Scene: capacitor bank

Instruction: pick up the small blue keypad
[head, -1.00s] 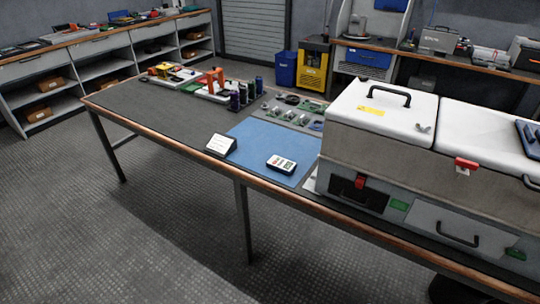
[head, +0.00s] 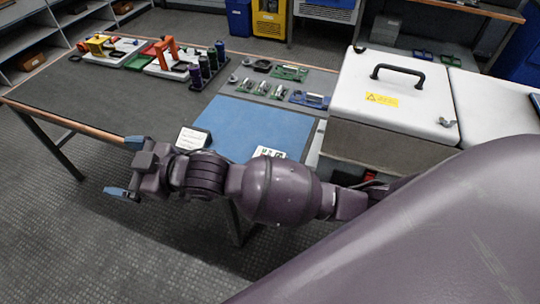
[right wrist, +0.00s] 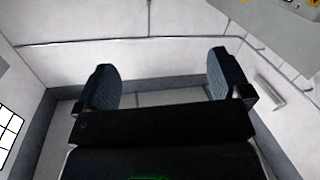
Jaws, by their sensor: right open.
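A small keypad-like device (head: 268,152) lies on the front part of the blue mat (head: 246,119) in the head view. Its visible face is white with dark keys, and my right arm hides its near part. I cannot make out blue on it. My right gripper (head: 128,167) is open and empty, to the left of the device and out past the table's front edge. In the right wrist view the open jaws (right wrist: 162,83) have nothing between them and face a pale wall. My left gripper is not in view.
A white card stand (head: 192,138) stands at the mat's left corner. Small circuit boards (head: 290,73) and dark cylinders (head: 203,64) are behind it. A large white-lidded case (head: 391,90) stands to the right.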

